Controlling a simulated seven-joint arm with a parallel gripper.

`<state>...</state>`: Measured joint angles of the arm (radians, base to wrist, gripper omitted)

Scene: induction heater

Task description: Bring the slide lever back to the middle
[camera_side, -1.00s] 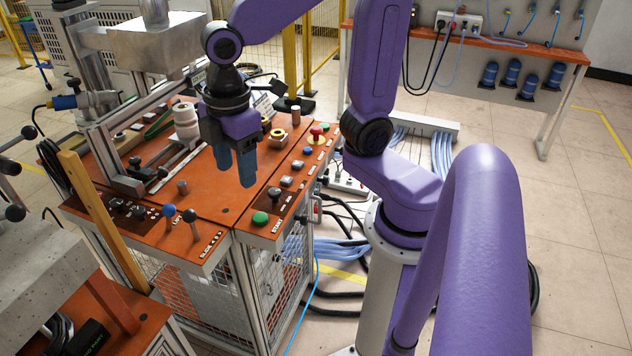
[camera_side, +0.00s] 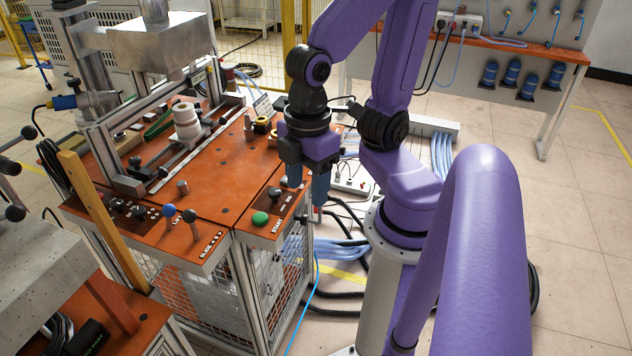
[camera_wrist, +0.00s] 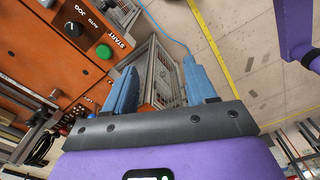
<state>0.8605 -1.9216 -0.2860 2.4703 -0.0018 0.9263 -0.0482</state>
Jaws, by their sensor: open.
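The slide lever (camera_side: 190,216) is a thin metal rod with a black knob. It stands on the front left of the orange console beside the SLIDE label, just right of the blue-knobbed lift lever (camera_side: 169,211). It leans slightly left in the side view; I cannot tell its exact position in its travel. My gripper (camera_side: 307,180) points down at the console's right edge, well to the right of the lever, and its blue fingers are apart and empty. In the wrist view, my gripper (camera_wrist: 161,88) has floor and the mesh frame between its fingers. I cannot make out the slide lever there.
The green START button (camera_side: 260,218) and a black selector knob (camera_side: 275,194) lie between my gripper and the levers. They also show in the wrist view: the button (camera_wrist: 103,51) and the selector (camera_wrist: 73,29). A wooden post (camera_side: 100,218) stands left of the levers.

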